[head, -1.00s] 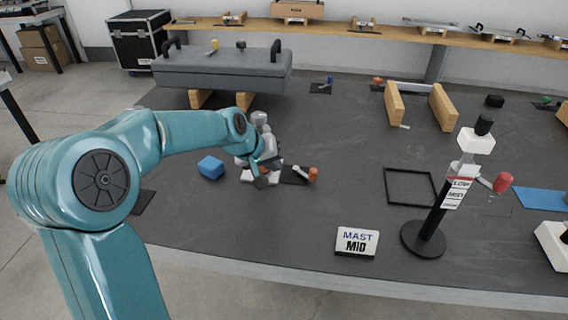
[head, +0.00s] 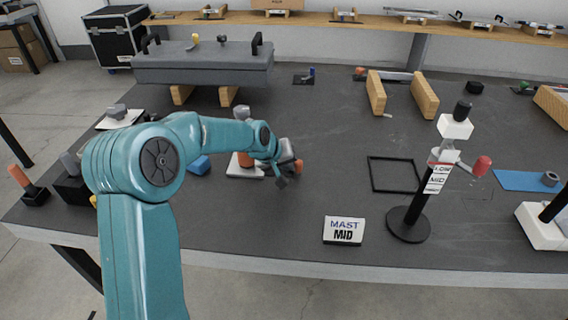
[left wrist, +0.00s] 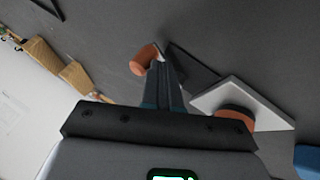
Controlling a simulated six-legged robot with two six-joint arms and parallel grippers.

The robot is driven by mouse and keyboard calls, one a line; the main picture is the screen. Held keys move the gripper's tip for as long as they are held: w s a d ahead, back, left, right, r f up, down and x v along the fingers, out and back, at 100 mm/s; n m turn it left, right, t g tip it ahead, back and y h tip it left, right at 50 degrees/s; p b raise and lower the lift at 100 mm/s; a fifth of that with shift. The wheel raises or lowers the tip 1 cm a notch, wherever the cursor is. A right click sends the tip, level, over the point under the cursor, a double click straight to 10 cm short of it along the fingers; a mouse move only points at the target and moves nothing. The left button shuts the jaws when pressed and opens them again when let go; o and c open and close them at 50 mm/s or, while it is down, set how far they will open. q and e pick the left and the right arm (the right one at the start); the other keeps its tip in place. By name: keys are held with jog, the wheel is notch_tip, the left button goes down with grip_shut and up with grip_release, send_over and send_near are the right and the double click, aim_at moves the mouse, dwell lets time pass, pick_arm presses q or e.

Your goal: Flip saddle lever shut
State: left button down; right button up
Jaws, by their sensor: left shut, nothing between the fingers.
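My left gripper (head: 284,176) is low over the table in the middle of the head view, its closed fingers (left wrist: 166,84) empty. A short orange-ended lever (head: 298,166) is right beside the fingers; its orange end (left wrist: 146,60) touches or nearly touches the fingertips in the left wrist view. The gripper hides most of the lever's arm. A white base (head: 243,172) with an orange cylinder stands just left of the gripper. A second lever with a red knob (head: 481,166) sits on the labelled mast (head: 409,214). No label names the saddle. My right gripper is out of view.
A blue block (head: 200,166) lies left of the gripper. A black square frame (head: 394,189) and a "MAST MID" sign (head: 343,231) are to the right. Wooden blocks (head: 376,92) and a grey padded slab (head: 203,68) stand behind. The table between gripper and sign is clear.

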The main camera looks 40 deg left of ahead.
pick_arm(q)
jog(key=shift+w+d, duration=0.5)
jog(key=shift+w, duration=0.35)
